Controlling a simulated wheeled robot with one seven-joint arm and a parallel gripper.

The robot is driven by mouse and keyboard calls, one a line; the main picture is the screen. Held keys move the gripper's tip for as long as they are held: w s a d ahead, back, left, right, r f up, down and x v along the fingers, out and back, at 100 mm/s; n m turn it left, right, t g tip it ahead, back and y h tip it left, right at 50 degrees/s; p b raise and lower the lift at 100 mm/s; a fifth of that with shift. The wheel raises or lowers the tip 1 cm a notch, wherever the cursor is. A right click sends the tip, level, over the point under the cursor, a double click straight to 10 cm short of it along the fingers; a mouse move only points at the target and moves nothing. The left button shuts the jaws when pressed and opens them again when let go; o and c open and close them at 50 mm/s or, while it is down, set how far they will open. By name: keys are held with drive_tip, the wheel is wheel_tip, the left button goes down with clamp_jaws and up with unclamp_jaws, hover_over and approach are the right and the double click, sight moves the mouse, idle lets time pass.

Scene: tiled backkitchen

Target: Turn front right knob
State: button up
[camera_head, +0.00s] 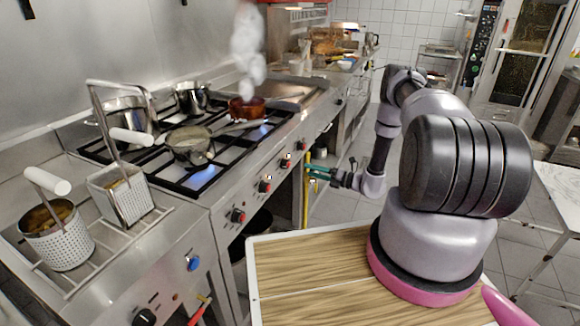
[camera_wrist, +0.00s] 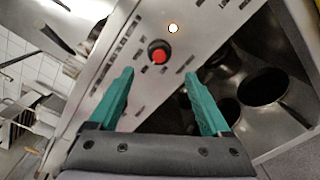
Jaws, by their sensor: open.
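The steel stove front in the head view carries a row of black knobs with red centres: one at the near end (camera_head: 238,216), one further along (camera_head: 264,186), another (camera_head: 284,163) and the farthest (camera_head: 301,145). My gripper (camera_head: 307,173), with teal fingers, is in front of the far part of this row, apart from the panel. In the wrist view my gripper (camera_wrist: 158,74) is open and empty. A black knob with a red centre (camera_wrist: 158,53) lies ahead, roughly between the fingertips and not touched. I cannot tell which row knob this is.
Fryer baskets (camera_head: 122,195) stand at left. A wood-topped surface (camera_head: 310,262) is below my arm. Open shelf space with dark round pots (camera_wrist: 262,88) lies below the panel.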

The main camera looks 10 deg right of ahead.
sight(290, 165)
drive_tip(key=x, duration=1)
clamp_jaws()
